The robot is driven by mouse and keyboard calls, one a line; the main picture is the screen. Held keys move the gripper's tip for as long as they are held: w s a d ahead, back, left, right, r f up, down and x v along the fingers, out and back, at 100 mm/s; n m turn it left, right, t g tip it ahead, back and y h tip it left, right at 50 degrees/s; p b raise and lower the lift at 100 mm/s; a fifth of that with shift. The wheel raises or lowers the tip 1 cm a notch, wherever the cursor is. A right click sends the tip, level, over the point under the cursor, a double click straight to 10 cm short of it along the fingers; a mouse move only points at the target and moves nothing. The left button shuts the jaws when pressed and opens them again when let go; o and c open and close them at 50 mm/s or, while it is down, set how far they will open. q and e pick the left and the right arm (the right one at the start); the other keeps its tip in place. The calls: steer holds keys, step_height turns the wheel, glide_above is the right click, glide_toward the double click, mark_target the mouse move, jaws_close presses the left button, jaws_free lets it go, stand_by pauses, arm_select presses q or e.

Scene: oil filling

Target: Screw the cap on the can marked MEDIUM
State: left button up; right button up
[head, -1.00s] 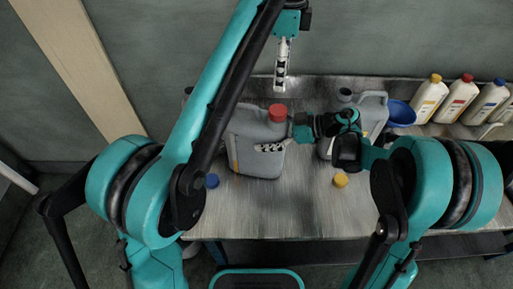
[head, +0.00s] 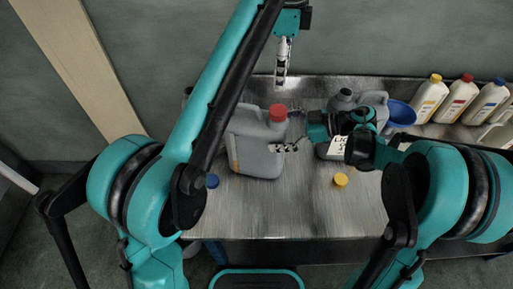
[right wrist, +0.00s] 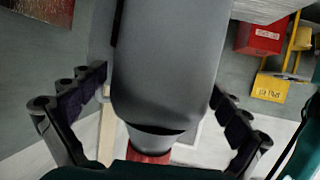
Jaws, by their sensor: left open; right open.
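A grey can (head: 255,145) with a red cap (head: 278,112) on its neck stands upright mid-table. The word MEDIUM cannot be read on any can. My right gripper (head: 293,130) is open at that can's right side, close to the cap. In the right wrist view the grey can (right wrist: 165,70) lies between the spread fingers (right wrist: 158,88), with the red cap (right wrist: 150,160) at the bottom; contact cannot be told. My left gripper (head: 281,77) hangs open and empty above the table's back edge. A blue cap (head: 212,181) and a yellow cap (head: 340,180) lie loose on the table.
Another grey can (head: 343,98) with an uncapped neck and a partly hidden label stands behind my right wrist. A blue bowl-like vessel (head: 401,113) and several white bottles (head: 430,100) stand at right. The table's front middle (head: 275,212) is clear.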

steer(key=v, duration=0.8)
stand_by(0.4)
